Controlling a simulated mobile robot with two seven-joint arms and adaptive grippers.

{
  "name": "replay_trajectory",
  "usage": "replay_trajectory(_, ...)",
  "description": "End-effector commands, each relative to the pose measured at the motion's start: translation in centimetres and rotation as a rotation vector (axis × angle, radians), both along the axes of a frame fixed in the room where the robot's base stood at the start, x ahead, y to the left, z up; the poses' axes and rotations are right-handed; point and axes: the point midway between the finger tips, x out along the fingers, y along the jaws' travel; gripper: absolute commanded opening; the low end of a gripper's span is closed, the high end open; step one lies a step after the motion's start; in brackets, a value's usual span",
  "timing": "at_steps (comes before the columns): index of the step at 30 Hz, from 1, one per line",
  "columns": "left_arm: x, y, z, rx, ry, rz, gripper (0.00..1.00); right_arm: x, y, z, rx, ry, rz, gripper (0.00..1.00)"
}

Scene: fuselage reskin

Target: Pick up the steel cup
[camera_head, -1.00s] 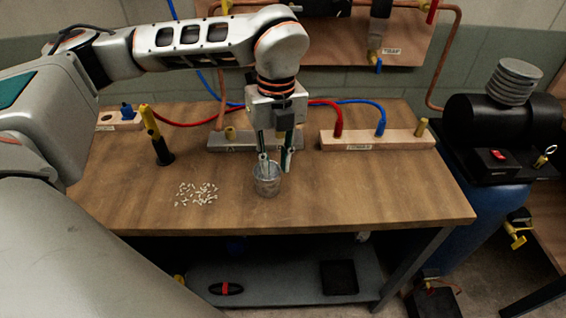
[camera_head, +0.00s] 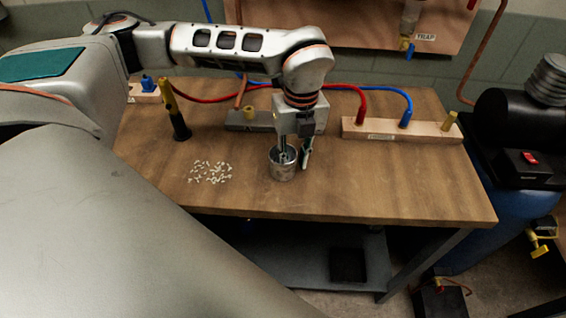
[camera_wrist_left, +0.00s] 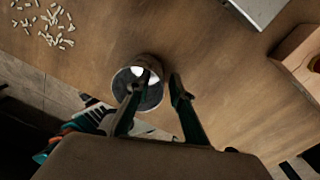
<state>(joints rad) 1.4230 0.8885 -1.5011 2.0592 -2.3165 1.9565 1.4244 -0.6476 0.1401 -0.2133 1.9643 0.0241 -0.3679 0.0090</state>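The steel cup (camera_head: 282,164) stands upright on the wooden table near its front edge. It also shows in the left wrist view (camera_wrist_left: 138,90), seen from above. My left gripper (camera_head: 294,158) points down at the cup with its fingers apart. One finger reaches inside the cup's mouth and the other is outside, to the right of the wall. In the left wrist view the gripper (camera_wrist_left: 160,85) shows a gap between the right finger and the cup's wall. My right gripper does not show.
A pile of small pale pieces (camera_head: 210,172) lies left of the cup. A black and yellow tool (camera_head: 176,115) stands behind it. A wooden block with hose fittings (camera_head: 385,132) and a grey block (camera_head: 250,122) sit at the back. The table right of the cup is clear.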

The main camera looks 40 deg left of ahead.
Motion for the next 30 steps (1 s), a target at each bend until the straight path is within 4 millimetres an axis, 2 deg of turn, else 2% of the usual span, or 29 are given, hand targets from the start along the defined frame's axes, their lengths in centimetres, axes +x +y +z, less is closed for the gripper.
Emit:
replay_trajectory(5, 0.0, 0.0, 0.0, -0.001, -0.001, 0.000, 0.22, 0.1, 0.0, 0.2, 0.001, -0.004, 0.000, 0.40)
replay_trajectory(7, 0.0, 0.0, 0.0, -0.001, -0.001, 0.000, 0.04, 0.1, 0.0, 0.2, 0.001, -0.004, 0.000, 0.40)
replay_trajectory(8, 0.0, 0.0, 0.0, -0.001, -0.001, 0.000, 0.00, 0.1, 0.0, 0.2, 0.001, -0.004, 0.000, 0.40)
replay_trajectory(23, 0.0, 0.0, 0.6, -0.001, -0.002, 0.000, 0.00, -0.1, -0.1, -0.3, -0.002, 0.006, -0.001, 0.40)
replay_trajectory(26, 0.1, 0.0, 1.4, -0.001, -0.003, -0.001, 0.00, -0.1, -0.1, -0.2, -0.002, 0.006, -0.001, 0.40)
replay_trajectory(30, 0.2, 0.0, 3.6, -0.001, -0.007, -0.001, 0.00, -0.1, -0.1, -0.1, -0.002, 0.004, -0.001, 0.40)
